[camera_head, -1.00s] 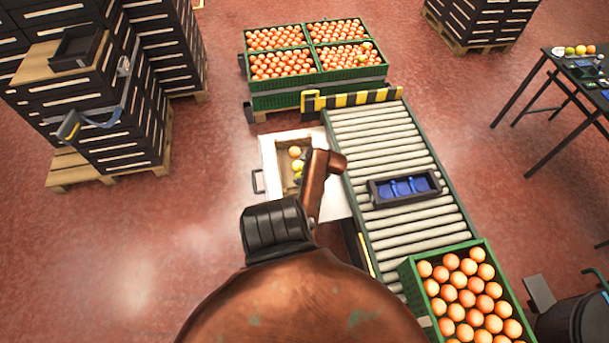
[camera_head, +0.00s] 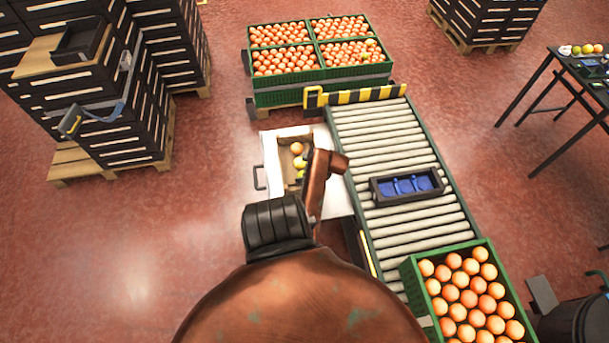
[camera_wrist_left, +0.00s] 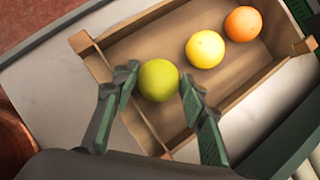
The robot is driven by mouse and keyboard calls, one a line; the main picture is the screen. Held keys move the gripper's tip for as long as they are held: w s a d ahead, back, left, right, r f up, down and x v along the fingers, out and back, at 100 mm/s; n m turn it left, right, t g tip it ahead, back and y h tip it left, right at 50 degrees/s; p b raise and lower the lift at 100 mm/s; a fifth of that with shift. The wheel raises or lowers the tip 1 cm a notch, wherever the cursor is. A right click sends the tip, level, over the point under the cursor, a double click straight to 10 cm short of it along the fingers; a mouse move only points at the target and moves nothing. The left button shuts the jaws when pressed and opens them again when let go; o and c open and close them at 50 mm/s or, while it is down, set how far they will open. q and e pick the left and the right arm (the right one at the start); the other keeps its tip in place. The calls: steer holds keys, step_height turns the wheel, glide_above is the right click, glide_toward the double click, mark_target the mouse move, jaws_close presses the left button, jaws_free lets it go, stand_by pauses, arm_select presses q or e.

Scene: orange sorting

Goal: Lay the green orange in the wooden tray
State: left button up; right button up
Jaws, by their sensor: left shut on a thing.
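The green orange (camera_wrist_left: 158,80) is between the fingers of my left gripper (camera_wrist_left: 158,92) in the left wrist view, and the gripper is shut on it. It is at the near end of the wooden tray (camera_wrist_left: 152,128), over its floor; whether it touches the floor I cannot tell. A yellow orange (camera_wrist_left: 205,49) and an orange-coloured one (camera_wrist_left: 243,23) lie in a row beyond it. In the head view the wooden tray (camera_head: 283,160) is partly hidden by my arm. My right gripper is not in view.
The tray stands on a white surface (camera_head: 270,160) beside the roller conveyor (camera_head: 375,140). A dark crate with blue inside (camera_head: 407,185) is on the rollers. A green crate of oranges (camera_head: 468,290) stands at the conveyor's near end. Full green crates (camera_head: 320,90) stand behind.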

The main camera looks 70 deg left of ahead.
arm_select(q)
steer(key=shift+f, duration=0.4)
stand_by(0.3)
steer(key=o, duration=1.3)
steer(key=shift+o, duration=0.2)
steer(key=o, duration=0.3)
steer(key=shift+r+p, duration=3.5)
steer(key=shift+r, duration=0.55)
